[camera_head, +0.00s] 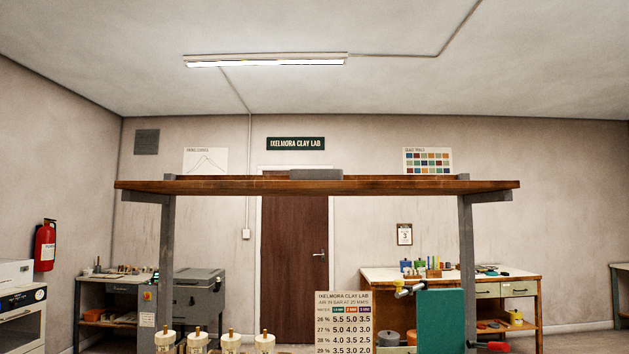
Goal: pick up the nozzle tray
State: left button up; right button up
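No thing in view can be made out for sure as the nozzle tray. A low grey tray-like object (316,175) lies on the high wooden shelf (220,187), near its middle; only its front side shows, so its contents are hidden. Several cream cylinders with brass-coloured tips (230,341) stand in a row at the bottom edge, cut off below. Neither of my grippers is in view.
Two grey posts (467,250) hold the shelf. Below it stand a printed chart board (343,320) and a green panel (441,318). A workbench (450,284) with small items is behind at right, a grey machine (198,291) at left. The shelf is otherwise mostly bare.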

aim_at(295, 174)
jog(key=z, duration=2.35)
jog(key=i, duration=1.85)
jog(key=u, duration=2.5)
